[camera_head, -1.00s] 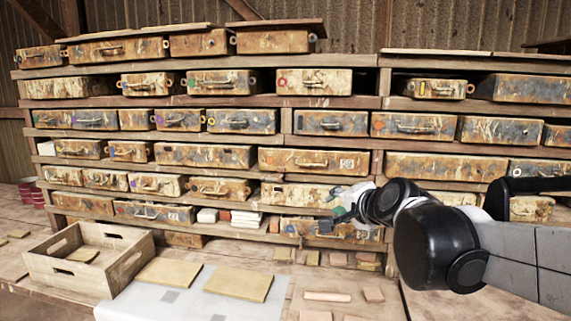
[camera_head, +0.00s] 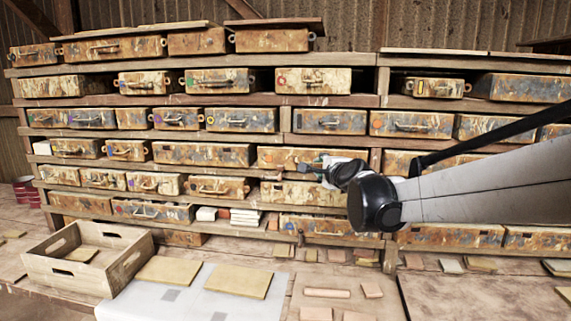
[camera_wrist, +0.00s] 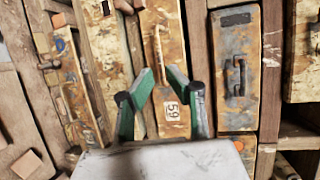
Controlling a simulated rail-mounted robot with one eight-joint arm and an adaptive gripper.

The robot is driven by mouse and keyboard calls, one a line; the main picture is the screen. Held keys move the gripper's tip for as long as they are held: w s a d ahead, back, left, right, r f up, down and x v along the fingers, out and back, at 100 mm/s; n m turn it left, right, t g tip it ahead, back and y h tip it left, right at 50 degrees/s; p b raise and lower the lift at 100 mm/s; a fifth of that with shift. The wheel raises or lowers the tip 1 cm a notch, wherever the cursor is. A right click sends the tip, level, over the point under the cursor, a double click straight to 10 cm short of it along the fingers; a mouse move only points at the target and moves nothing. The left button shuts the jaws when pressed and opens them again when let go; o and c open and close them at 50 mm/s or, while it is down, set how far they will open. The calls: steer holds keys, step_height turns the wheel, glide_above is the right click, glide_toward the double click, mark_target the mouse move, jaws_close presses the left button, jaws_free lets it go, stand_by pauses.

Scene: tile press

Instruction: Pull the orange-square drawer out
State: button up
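A worn, rust-brown drawer (camera_head: 320,224) in the lowest row has a small orange mark near its left end in the head view; I cannot be sure it is a square. It seems to be the drawer at the left of the turned wrist view (camera_wrist: 82,100), where an orange mark also shows. My gripper (camera_wrist: 161,76) is open, its green fingers apart in front of a different drawer (camera_wrist: 170,105), with a handle and a "59" label. In the head view my gripper (camera_head: 312,167) is at that drawer's front, two rows higher. Nothing is held.
Several rows of similar drawers fill the wooden rack (camera_head: 200,102). Below stand a wooden crate (camera_head: 120,278) and a white sheet (camera_head: 190,305) with tan tiles. Small tiles lie on the bench below the rack. My arm covers drawers on the right.

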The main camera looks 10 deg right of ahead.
steer(key=shift+w+a+f+p, duration=0.15)
steer(key=shift+w+f, duration=0.1)
steer(key=shift+w, duration=1.05)
steer(key=shift+w+a+f+p, duration=0.1)
steer(key=shift+w+f, duration=0.1)
steer(key=shift+w, duration=1.1)
steer(key=shift+w+a+f+p, duration=0.15)
steer(key=shift+w+f, duration=0.1)
steer(key=shift+w, duration=1.05)
jaws_close()
